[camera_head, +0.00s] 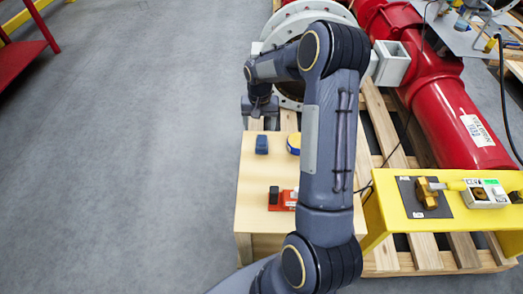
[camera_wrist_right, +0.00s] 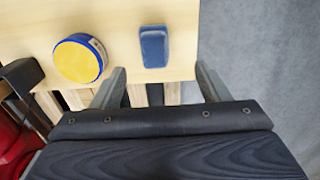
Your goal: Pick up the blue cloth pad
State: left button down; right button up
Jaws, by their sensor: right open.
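The blue cloth pad (camera_head: 262,144) lies on the light wooden table (camera_head: 258,190), near its far left edge. In the right wrist view the pad (camera_wrist_right: 154,46) is a small rounded block lying on the wood. My right gripper (camera_head: 262,108) is just beyond the pad in the head view, apart from it. In the wrist view its two fingers (camera_wrist_right: 160,76) are spread wide and nothing is between them. The pad lies ahead of the fingertips, roughly in line with the gap. My left gripper is not in view.
A round yellow-topped tin (camera_wrist_right: 79,59) lies beside the pad. A red item (camera_head: 280,202) with a black part lies nearer on the table. A large red pipe (camera_head: 440,105) on pallets and a yellow bench (camera_head: 400,222) stand right.

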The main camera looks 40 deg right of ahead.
aim_at(262, 139)
jog(key=f, duration=0.4)
jog(key=shift+w+d, duration=0.1)
jog(key=shift+d, duration=0.15)
jog(key=f, duration=0.2)
jog(key=f+b, duration=0.1)
jog(key=f, duration=0.2)
jog(key=shift+s+d, duration=0.2)
jog(key=c, duration=1.1)
